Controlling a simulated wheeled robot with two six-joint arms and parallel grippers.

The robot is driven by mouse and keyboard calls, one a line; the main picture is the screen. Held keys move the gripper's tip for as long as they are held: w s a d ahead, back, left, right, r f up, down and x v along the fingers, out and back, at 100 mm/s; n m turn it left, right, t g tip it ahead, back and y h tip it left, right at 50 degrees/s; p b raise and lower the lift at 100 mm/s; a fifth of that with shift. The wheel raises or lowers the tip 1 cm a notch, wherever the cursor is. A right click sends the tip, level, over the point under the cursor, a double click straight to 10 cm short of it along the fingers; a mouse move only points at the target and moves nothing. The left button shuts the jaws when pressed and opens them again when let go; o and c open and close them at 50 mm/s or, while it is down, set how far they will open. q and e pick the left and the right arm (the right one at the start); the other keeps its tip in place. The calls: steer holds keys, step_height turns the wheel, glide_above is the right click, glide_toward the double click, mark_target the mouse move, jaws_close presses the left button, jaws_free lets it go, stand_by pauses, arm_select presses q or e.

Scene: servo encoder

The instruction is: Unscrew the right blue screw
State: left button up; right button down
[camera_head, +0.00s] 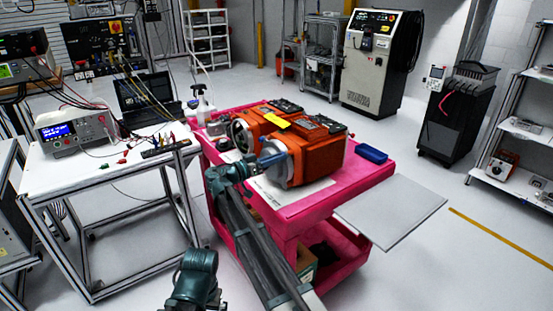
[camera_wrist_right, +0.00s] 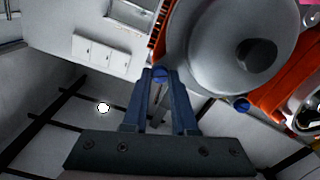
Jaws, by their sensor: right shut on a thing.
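The servo motor (camera_head: 318,152) is orange with a grey round end and lies on the pink cart. My right gripper (camera_head: 268,161) reaches up to that grey end. In the right wrist view the blue fingers of my right gripper (camera_wrist_right: 160,80) are closed together on a blue screw (camera_wrist_right: 160,73) at the edge of the grey disc (camera_wrist_right: 213,45). A second blue screw (camera_wrist_right: 241,104) sits at another point on the rim, apart from the fingers. The screw threads are hidden. My left gripper is not in view.
The pink cart (camera_head: 355,190) also carries a blue tray (camera_head: 371,153) and a white bottle (camera_head: 199,104). A white table (camera_head: 80,175) with instruments and a laptop (camera_head: 148,100) stands to the left. Floor is open at the right.

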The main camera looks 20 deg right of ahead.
steer(key=shift+n, duration=0.7)
steer(key=c, duration=0.7)
jaws_free()
steer(key=shift+a, duration=0.1)
